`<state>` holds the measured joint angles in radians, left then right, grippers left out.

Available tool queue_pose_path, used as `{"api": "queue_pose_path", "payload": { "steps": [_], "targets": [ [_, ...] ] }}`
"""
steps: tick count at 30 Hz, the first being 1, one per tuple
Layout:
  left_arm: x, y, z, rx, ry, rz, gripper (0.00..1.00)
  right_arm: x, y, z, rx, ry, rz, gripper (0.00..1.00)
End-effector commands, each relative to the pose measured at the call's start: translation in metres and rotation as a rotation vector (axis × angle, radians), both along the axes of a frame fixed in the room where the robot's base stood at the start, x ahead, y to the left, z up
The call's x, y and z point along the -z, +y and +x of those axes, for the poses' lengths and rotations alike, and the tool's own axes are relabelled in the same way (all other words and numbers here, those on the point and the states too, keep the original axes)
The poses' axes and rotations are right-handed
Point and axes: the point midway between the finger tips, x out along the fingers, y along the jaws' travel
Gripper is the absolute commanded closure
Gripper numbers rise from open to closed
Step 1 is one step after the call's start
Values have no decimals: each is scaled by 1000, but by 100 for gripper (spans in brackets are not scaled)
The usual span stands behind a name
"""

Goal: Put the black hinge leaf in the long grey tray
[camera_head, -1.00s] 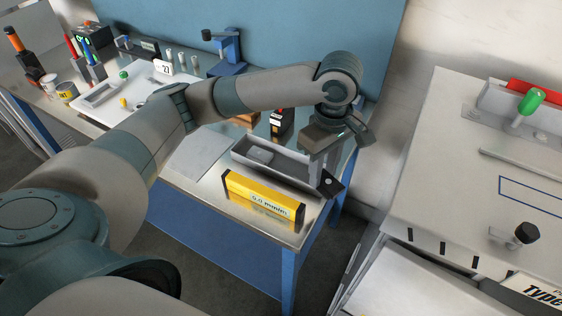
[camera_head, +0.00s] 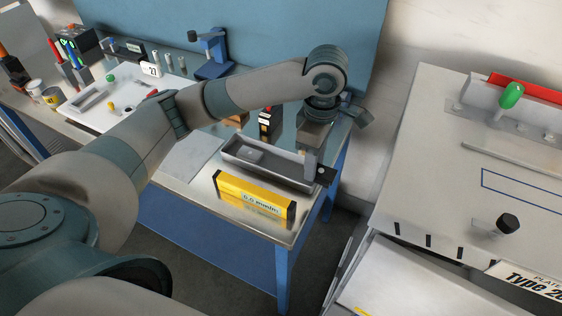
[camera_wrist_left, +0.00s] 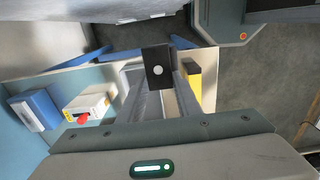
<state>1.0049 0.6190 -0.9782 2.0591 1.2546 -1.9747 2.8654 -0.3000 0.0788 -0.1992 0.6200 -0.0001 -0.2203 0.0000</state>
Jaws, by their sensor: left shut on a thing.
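The black hinge leaf (camera_head: 325,176) is a small dark plate with a pale round hole. My left gripper (camera_head: 314,166) is shut on it and points down at the right end of the long grey tray (camera_head: 230,157). The leaf also shows in the left wrist view (camera_wrist_left: 157,60), at the fingertips. In the head view it appears at or just past the tray's right end wall; its height above the tray is hard to tell. The tray holds a small light grey piece (camera_head: 250,153). My right gripper is not in view.
A yellow box (camera_head: 254,198) stands along the near side of the tray. A black and red box (camera_head: 269,122) stands behind it. A white machine (camera_head: 440,150) with a green knob (camera_head: 510,95) stands at the right, across a gap. A bare grey plate (camera_head: 188,160) lies left of the tray.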

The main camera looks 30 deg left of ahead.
Motion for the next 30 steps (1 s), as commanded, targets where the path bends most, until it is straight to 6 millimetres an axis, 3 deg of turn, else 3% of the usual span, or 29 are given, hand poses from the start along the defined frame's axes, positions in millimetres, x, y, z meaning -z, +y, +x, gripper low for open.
{"api": "queue_pose_path", "payload": {
  "steps": [15,21,30],
  "targets": [
    [51,81,40,-4,2,3,94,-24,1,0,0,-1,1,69],
    [62,94,47,-1,0,1,94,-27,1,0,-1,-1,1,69],
    [63,95,48,1,0,0,94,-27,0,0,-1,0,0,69]
  ]
}}
